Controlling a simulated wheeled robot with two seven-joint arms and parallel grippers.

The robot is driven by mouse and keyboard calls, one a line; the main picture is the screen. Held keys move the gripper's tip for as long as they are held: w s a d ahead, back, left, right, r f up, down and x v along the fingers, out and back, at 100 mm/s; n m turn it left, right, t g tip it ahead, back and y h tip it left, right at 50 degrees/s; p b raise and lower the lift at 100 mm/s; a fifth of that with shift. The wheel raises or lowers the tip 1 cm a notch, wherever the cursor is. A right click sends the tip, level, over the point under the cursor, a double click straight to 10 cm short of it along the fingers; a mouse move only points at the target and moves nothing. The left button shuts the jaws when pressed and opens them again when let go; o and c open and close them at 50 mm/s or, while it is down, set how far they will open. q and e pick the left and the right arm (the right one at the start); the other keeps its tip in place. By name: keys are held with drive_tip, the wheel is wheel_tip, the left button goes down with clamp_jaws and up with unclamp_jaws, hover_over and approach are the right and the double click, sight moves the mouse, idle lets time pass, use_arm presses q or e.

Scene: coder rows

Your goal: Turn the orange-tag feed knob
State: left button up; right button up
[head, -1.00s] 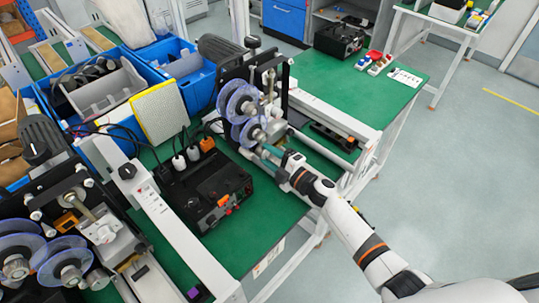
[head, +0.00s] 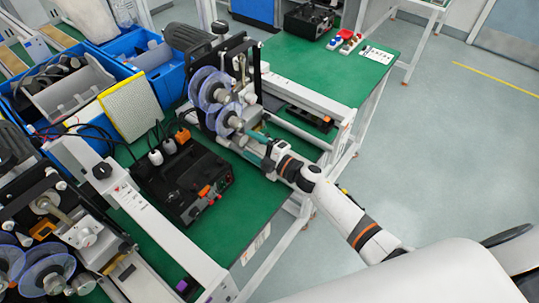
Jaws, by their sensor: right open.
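My right gripper (head: 260,142) reaches in from the lower right with its teal fingers beside the lower reel of the far coder machine (head: 250,70). Its jaws are open. The fingertips are close to the metal parts and small knobs beside the reel; whether they touch or surround a knob is too small to tell. The far machine carries two clear blue-purple reels (head: 208,90). An orange tag (head: 43,229) shows on the near machine at the lower left. I cannot make out a feed knob with an orange tag at the gripper. My left gripper is out of view.
A black control box (head: 183,180) with orange switches stands on the green table (head: 245,205), left of my right arm. Blue bins (head: 135,48) and a yellow-edged filter panel (head: 130,105) are behind it.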

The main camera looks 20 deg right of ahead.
drive_tip(key=b+v, duration=0.2)
drive_tip(key=v, duration=0.8)
drive_tip(key=shift+w, duration=0.1)
idle(0.6)
